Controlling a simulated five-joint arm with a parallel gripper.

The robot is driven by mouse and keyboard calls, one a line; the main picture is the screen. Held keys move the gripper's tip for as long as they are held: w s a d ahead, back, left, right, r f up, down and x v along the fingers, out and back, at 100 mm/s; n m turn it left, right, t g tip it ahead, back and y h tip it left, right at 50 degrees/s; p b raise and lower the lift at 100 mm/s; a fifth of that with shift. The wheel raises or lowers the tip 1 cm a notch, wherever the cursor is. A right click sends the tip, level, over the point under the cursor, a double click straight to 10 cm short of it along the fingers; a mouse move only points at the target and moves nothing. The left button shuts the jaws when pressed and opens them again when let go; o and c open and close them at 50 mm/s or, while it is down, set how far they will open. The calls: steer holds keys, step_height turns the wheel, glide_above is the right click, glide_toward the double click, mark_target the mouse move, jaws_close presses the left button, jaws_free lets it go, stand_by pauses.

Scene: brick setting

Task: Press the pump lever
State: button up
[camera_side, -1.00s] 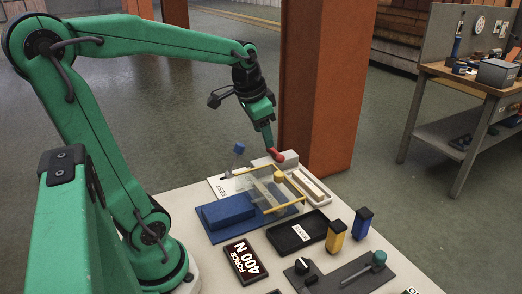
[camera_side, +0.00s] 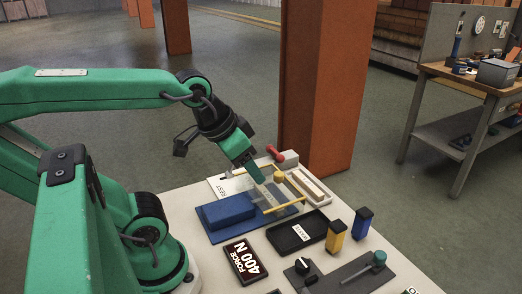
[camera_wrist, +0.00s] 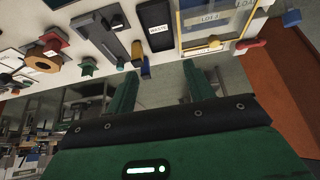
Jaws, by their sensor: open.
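A red lever (camera_side: 275,153) projects from a pale block (camera_side: 290,159) at the far side of the white table. It also shows at the upper right of the wrist view (camera_wrist: 250,44). No label marks it as the pump lever. My gripper (camera_side: 257,174) is over the clear-panelled fixture, left of and nearer than the red lever, apart from it. In the wrist view its two green fingers (camera_wrist: 160,80) stand apart with nothing between them. A yellow knob (camera_side: 279,177) is just right of the fingertips.
A blue block (camera_side: 228,209) and yellow bar (camera_side: 286,205) are at the fixture's near side. An orange column (camera_side: 322,90) rises behind.

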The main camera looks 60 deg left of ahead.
steer(key=shift+w+r, duration=0.1)
steer(key=c, duration=0.9)
steer(key=shift+w+a+r, duration=0.1)
steer(key=shift+w+a, duration=0.05)
jaws_close()
steer(key=w+a+r+m+g, duration=0.1)
steer(key=w+a+r+g, duration=0.25)
steer(key=w+a, duration=1)
steer(key=w+a+f+g, duration=0.1)
steer(key=w+a+f, duration=0.1)
steer(key=a, duration=0.3)
steer(key=w+a+f+m+g, duration=0.1)
steer(key=w+a+f, duration=0.1)
steer(key=a+f, duration=0.2)
steer(key=w+a+f+g+h, duration=0.1)
steer(key=a+f, duration=0.3)
steer(key=a, duration=0.4)
steer(key=shift+w+a+m, duration=0.2)
steer(key=shift+w+m, duration=0.2)
steer(key=shift+w, duration=0.15)
